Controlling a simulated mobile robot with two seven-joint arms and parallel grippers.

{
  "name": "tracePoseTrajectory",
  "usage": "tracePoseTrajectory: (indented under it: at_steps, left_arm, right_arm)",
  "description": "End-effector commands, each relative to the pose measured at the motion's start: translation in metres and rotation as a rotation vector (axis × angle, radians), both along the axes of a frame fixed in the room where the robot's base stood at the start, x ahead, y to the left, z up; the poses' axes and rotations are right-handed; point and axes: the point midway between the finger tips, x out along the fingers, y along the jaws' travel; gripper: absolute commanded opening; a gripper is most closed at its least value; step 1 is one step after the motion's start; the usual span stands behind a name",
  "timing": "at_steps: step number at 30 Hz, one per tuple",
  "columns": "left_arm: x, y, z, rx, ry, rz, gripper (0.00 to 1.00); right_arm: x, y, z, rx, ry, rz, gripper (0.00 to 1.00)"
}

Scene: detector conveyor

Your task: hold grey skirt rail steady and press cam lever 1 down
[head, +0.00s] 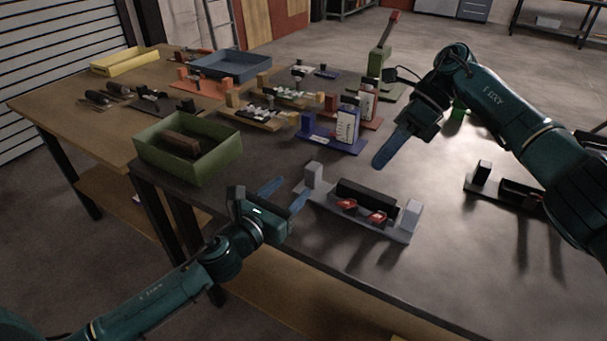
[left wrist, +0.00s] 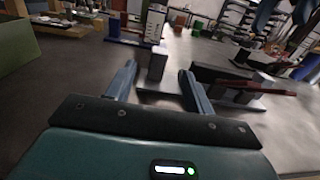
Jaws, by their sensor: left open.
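The grey skirt rail (head: 340,219) lies on the dark table, with a grey post (head: 313,175) at its left end and another (head: 411,214) at its right. A black block (head: 366,194) sits along it, with two red cam levers (head: 346,204) (head: 377,217) on its front; I cannot read which is number 1. My left gripper (head: 292,189) is open and empty, just left of the rail. In the left wrist view the left post (left wrist: 157,64) shows between and beyond its fingers. My right gripper (head: 380,163) hangs above and behind the rail, its fingers overlapping in view.
A green bin (head: 190,172) with a brown block stands left of the rail. A blue fixture (head: 332,143) with a white card stands behind it. Another dark fixture (head: 508,193) lies to the right, below my right arm. Bare table lies between it and the rail.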

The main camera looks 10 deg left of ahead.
Motion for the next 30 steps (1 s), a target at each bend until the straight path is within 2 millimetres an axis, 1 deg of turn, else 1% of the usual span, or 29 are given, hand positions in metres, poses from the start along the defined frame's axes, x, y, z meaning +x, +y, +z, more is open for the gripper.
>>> tracePoseTrajectory:
  at_steps: [1,9,15,21,30]
  left_arm:
    - [0.009,-0.004,0.002,-0.003,-0.002,0.0,0.53]
    - [0.059,-0.023,0.002,-0.006,0.0,0.001,0.53]
    - [0.089,-0.035,0.001,-0.008,0.002,0.0,0.53]
    - [0.103,-0.04,0.001,-0.007,0.002,0.0,0.53]
    - [0.106,-0.041,0.0,-0.007,0.003,-0.001,0.53]
  right_arm:
    - [0.0,0.0,0.0,0.0,0.0,0.0,0.36]
    - [0.0,0.0,0.0,0.0,0.0,0.0,0.36]
    - [0.0,0.0,0.0,0.0,0.0,0.0,0.36]
    - [0.0,0.0,0.0,0.0,0.0,0.0,0.36]
    - [0.0,0.0,0.0,0.0,0.0,0.0,0.36]
